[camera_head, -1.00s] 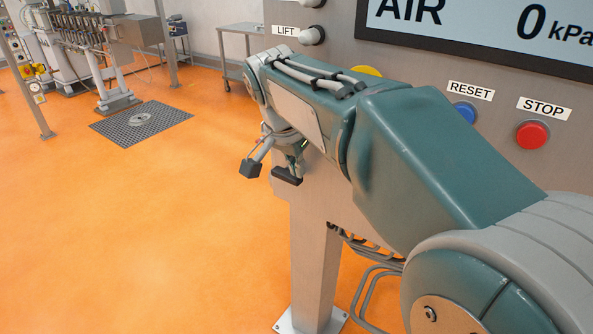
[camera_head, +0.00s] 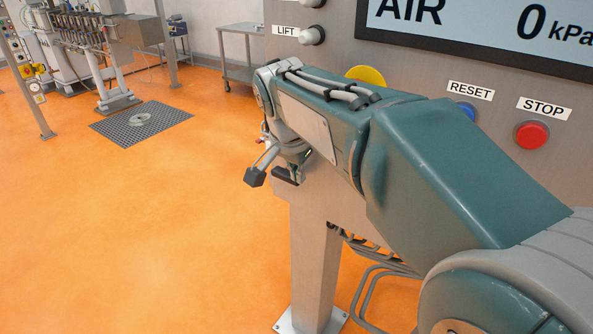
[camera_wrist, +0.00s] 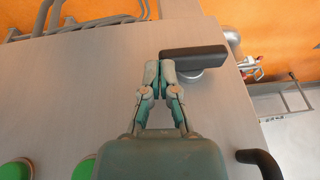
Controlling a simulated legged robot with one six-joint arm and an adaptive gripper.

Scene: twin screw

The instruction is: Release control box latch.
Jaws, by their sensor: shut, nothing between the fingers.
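The control box is a grey metal housing; its face fills much of the wrist view (camera_wrist: 85,75), and its front shows in the head view (camera_head: 410,60). A dark handle on a round grey base, seemingly the latch (camera_wrist: 195,59), lies roughly crosswise near the top of the wrist view. My gripper (camera_wrist: 161,66) is shut and empty, with its fingertips at the handle's left end. I cannot tell whether they touch it. In the head view my arm hides most of the gripper and the handle area.
A second black handle (camera_wrist: 262,162) and green buttons (camera_wrist: 16,170) are on the box. The head view shows the red STOP button (camera_head: 531,134), blue RESET button (camera_head: 465,112) and a partly hidden yellow part (camera_head: 366,75). Orange floor (camera_head: 140,230) is clear at left.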

